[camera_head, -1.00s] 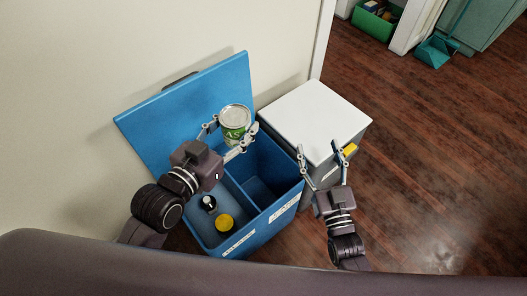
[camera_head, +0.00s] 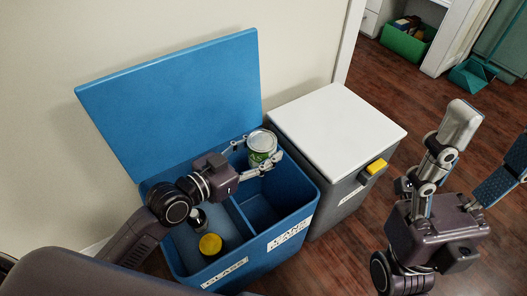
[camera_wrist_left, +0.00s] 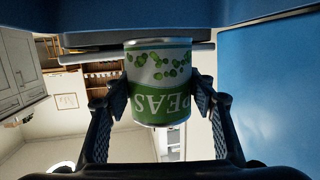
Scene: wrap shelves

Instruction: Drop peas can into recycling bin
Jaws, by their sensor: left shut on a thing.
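The peas can (camera_head: 262,146) is silver-topped with a green and white label. My left gripper (camera_head: 258,153) is shut on its sides and holds it at the back of the right compartment of the blue recycling bin (camera_head: 178,262). In the left wrist view the can (camera_wrist_left: 157,85) sits between both fingers (camera_wrist_left: 160,100), its PEAS label upside down. The bin's lid (camera_head: 180,100) is open against the wall. The left compartment is labelled GLASS; the right label begins with CANS. My right gripper (camera_head: 488,142) is open and empty at the right.
A bottle (camera_head: 198,220) and a yellow-lidded item (camera_head: 210,244) lie in the left compartment. A grey bin (camera_head: 350,195) with a shut white lid and yellow pedal-like tab stands to the right. A green crate (camera_head: 405,40) and teal dustpan (camera_head: 472,76) are farther back.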

